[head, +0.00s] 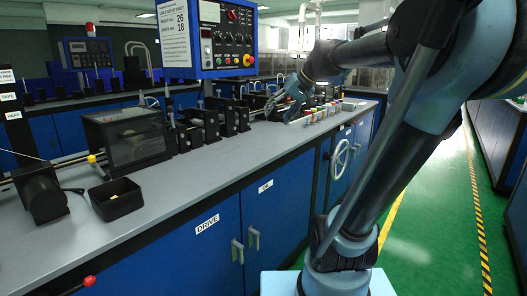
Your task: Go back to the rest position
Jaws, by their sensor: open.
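My gripper (291,98) is at the end of my arm, over the far part of the grey bench top (215,160). It looks open and I see nothing held in it. My arm comes in from the right, bends at the upper right and reaches left and away along the bench. The fingertips are small here, and whether they touch anything on the bench cannot be told.
A row of small colored parts (325,110) lies on the bench near my gripper. Black machine blocks (200,124), a dark clear-sided box (125,138) and a black tray (117,200) stand along it. A control panel (207,38) hangs above. The green aisle (420,225) is clear.

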